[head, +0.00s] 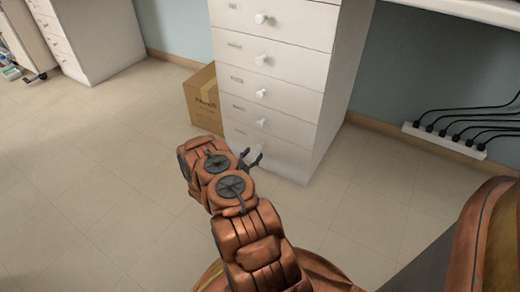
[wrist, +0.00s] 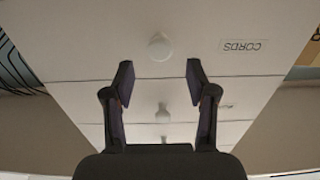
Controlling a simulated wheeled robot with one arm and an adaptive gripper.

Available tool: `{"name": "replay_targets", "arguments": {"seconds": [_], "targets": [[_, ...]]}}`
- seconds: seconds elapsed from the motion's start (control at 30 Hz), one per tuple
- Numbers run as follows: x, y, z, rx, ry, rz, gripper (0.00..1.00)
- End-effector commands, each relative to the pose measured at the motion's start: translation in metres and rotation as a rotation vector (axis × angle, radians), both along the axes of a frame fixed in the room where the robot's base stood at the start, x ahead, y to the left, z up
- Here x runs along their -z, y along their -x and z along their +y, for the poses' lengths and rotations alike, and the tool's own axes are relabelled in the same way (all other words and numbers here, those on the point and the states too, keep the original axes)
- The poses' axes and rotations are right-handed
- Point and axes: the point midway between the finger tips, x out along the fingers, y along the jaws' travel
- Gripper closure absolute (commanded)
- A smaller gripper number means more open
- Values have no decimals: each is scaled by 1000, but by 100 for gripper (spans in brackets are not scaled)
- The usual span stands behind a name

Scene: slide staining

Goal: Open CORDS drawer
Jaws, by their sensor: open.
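In the wrist view, which shows the scene upside down, the white CORDS drawer front (wrist: 85,40) bears a CORDS label (wrist: 243,45) and a round white knob (wrist: 159,47). The drawer looks shut. My gripper (wrist: 159,70) is open and empty, its fingers either side of the knob's line in the picture. I cannot tell how far it is from the knob. In the head view my gripper (head: 252,157) is low in front of the white cabinet's bottom drawer (head: 287,157), which seems to be the CORDS drawer; its knob is not clearly seen there.
More white drawers with knobs (head: 261,93) rise above it, all shut. A cardboard box (head: 206,98) stands against the cabinet's left side. A power strip with black cords (head: 446,139) lies along the right wall. The tiled floor (head: 90,165) at left is clear.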

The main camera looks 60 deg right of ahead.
Motion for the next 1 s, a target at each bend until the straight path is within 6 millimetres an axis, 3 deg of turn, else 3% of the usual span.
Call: {"name": "replay_targets", "arguments": {"seconds": [0.3, 0.5, 0.9, 1.0], "targets": [[3, 0, -40, 1, 0, 1, 43], [2, -1, -57, 1, 0, 1, 43], [0, -2, -63, -1, -1, 1, 43], [0, -2, -63, -1, -1, 1, 51]]}}
